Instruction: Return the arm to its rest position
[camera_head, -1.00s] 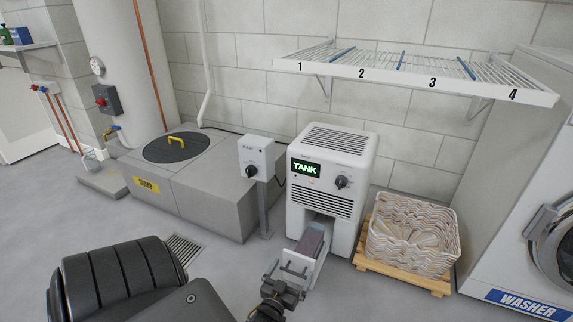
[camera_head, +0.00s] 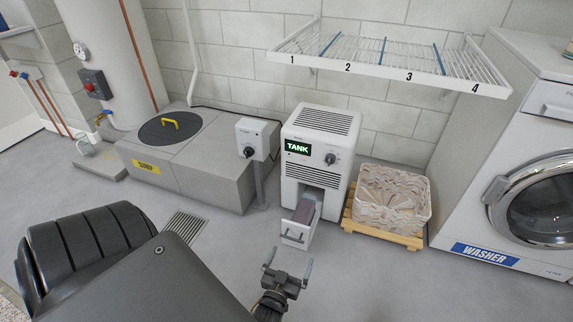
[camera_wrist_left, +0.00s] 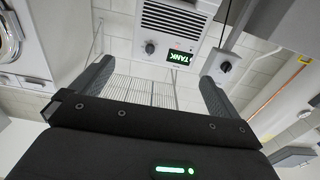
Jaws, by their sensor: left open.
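My left gripper (camera_head: 288,271) is open and empty in the head view, low in the middle. It stands in front of the pulled-out bin (camera_head: 298,227) of the white dehumidifier (camera_head: 327,140), with a gap between them. The dehumidifier's display reads TANK. The left wrist view looks past both spread fingers (camera_wrist_left: 150,82) and shows the dehumidifier (camera_wrist_left: 175,22) upside down with nothing between the fingers. My left arm covers the lower left of the head view. My right gripper does not show.
A wire shelf (camera_head: 385,58) numbered 1 to 4 hangs on the wall. A basket (camera_head: 393,197) on a wooden pallet (camera_head: 383,232) stands right of the dehumidifier, then the washer (camera_head: 545,190). A switch box (camera_head: 257,138) on a post and a sump block (camera_head: 205,165) stand left. Floor in front is clear.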

